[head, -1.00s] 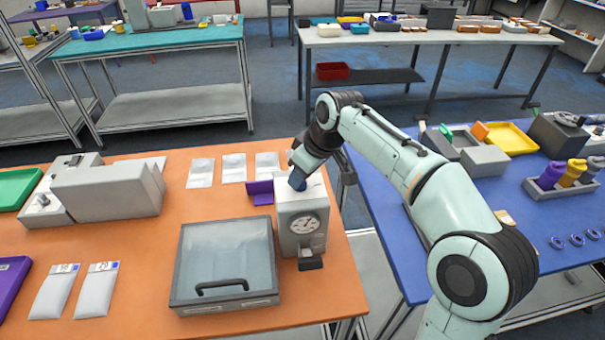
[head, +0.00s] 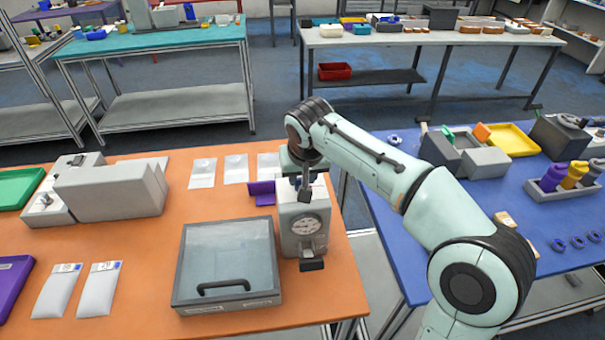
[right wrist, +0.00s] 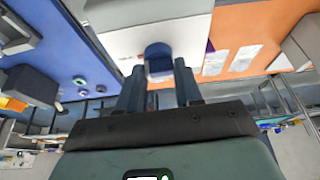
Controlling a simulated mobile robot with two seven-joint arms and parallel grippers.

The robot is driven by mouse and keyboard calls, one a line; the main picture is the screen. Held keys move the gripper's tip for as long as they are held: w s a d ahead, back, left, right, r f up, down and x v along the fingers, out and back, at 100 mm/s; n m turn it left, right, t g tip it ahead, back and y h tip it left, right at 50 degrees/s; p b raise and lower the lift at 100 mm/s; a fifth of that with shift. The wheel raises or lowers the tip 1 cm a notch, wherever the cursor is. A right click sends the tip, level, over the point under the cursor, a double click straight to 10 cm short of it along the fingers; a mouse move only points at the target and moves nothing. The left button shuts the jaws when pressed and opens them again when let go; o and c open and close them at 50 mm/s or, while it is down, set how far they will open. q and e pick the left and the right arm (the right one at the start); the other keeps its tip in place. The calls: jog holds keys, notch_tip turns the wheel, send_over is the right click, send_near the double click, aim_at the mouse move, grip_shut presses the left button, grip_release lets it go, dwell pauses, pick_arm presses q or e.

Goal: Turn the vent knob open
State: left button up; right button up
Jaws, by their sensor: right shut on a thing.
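The grey pump box with a round gauge (head: 301,234) stands on the orange table, right of a clear-lidded chamber (head: 226,262). The blue vent knob (right wrist: 158,57) is on the box and shows in the right wrist view between the fingers. My right gripper (head: 303,185) is at the top of the box and shut on the knob; it also shows in the right wrist view (right wrist: 158,78). In the head view the gripper mostly hides the knob. My left gripper is not in view.
A purple holder (head: 262,193) stands just left of the box, with white pouches (head: 236,167) behind it. A large grey machine (head: 110,193) is at the left. My right arm reaches over the blue table (head: 470,225) at the right.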

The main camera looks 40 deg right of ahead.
dwell(0.5)
jog(key=o, duration=1)
jog(key=shift+o, duration=0.2)
jog(key=shift+r, duration=0.1)
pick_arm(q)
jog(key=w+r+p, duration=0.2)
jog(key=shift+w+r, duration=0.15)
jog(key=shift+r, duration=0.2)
pick_arm(e)
jog(key=v, duration=1.3)
jog(key=shift+a, duration=0.1)
